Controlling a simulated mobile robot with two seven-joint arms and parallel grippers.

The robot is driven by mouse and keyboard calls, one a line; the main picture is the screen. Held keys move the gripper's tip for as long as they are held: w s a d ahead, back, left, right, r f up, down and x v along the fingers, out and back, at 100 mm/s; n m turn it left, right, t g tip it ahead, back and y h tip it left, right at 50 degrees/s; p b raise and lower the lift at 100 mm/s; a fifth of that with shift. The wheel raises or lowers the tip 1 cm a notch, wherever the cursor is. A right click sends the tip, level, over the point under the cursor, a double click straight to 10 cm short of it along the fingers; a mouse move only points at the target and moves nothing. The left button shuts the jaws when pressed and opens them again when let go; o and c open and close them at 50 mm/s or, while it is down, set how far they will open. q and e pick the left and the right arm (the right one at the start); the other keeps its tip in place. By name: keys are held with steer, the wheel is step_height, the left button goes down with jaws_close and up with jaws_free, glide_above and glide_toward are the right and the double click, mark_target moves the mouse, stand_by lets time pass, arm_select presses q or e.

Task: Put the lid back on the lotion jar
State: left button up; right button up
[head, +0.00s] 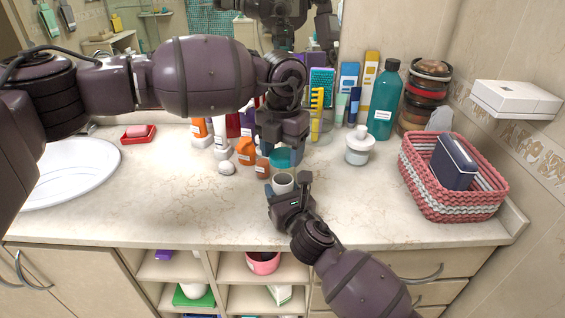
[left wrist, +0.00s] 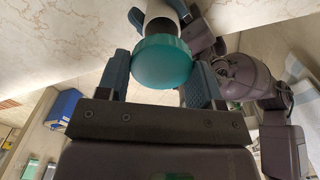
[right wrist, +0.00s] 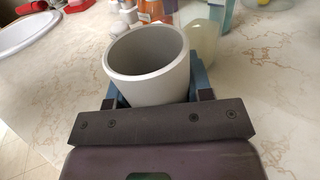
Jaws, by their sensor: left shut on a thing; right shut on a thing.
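The teal round lid (head: 284,157) is held in my left gripper (head: 280,149), above the counter. It also shows large between the fingers in the left wrist view (left wrist: 162,62). The lotion jar (head: 283,183), a pale grey open cup, is held in my right gripper (head: 284,193). In the right wrist view the jar (right wrist: 148,75) has its wide mouth open and seems upright or slightly tilted. The lid is above and behind the jar in the head view, apart from it. In the left wrist view the jar (left wrist: 160,8) shows partly, past the lid.
Orange bottles (head: 246,151) and a small white item (head: 226,168) stand left of the grippers. A white lidded jar (head: 358,150) and a teal bottle (head: 384,105) stand right. A woven basket (head: 450,205) sits far right. The front counter is mostly clear.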

arm_select(q)
steer(key=shift+f, duration=1.45)
steer(key=shift+f, duration=0.1)
steer(key=shift+f, duration=0.8)
steer(key=shift+f, duration=0.55)
steer(key=m, duration=3.2)
steer(key=shift+w+d, duration=0.1)
steer(key=shift+d, duration=0.1)
